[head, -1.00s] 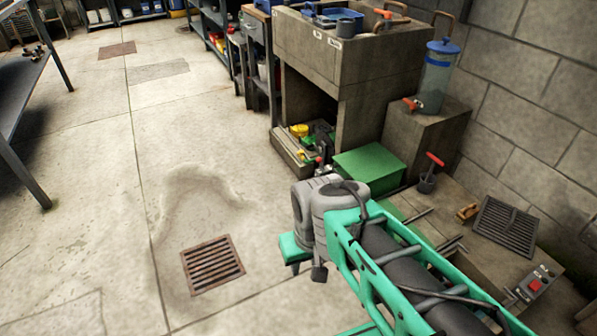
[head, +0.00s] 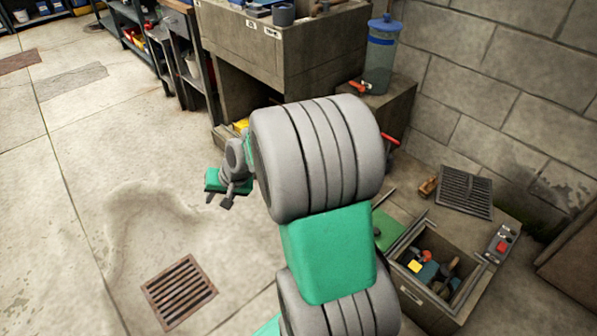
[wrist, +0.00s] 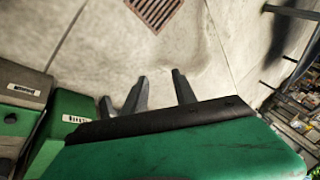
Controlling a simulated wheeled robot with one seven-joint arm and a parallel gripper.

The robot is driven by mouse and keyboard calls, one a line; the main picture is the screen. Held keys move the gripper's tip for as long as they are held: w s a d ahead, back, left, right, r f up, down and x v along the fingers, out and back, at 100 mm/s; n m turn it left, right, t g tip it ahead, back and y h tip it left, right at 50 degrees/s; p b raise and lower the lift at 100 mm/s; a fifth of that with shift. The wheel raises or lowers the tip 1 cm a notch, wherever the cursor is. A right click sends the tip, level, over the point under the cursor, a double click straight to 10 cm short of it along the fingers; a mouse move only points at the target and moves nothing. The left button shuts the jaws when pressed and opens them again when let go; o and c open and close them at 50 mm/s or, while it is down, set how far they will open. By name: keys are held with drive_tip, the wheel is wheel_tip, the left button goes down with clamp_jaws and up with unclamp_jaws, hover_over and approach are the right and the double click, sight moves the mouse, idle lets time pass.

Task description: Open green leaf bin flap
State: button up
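My gripper (head: 217,200) hangs over the open floor left of the arm in the head view. In the wrist view its grey fingers (wrist: 158,78) are spread apart with nothing between them; the green hand housing fills the bottom. A green box with a white label (wrist: 72,122) stands at the left of the wrist view, apart from the fingers; it looks like the leaf bin. In the head view my arm hides most of that area, and only a green patch (head: 386,228) shows right of the arm. I cannot tell the flap's state.
A rusty floor grate (head: 180,292) lies in clear floor. A concrete sink unit (head: 290,50) stands behind the arm. A water dispenser (head: 382,55) stands right of it. An open box of tools (head: 432,275) and a dark grate (head: 466,192) are at the right.

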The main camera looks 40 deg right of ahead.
drive_tip(key=w+d+f+m+t, duration=0.4)
drive_tip(key=w+d+f+m, duration=0.3)
drive_tip(key=d, duration=0.5)
drive_tip(key=s+d+f+m+t+h, duration=0.2)
drive_tip(key=d+f+m, duration=0.25)
drive_tip(key=d, duration=0.25)
drive_tip(key=s+d+f+m+t+h+p, duration=0.1)
drive_tip(key=s+d+f+m+h, duration=0.2)
drive_tip(key=d+m, duration=0.35)
drive_tip(key=s+d+f+m+t+h, duration=0.2)
drive_tip(key=d+f+m, duration=0.2)
drive_tip(key=d, duration=0.4)
drive_tip(key=b+x, duration=0.2)
drive_tip(key=x, duration=0.4)
drive_tip(key=shift+w+a+f, duration=0.15)
drive_tip(key=shift+w+d, duration=0.25)
drive_tip(key=shift+w, duration=0.25)
drive_tip(key=shift+c, duration=0.4)
drive_tip(key=c, duration=0.6)
clamp_jaws()
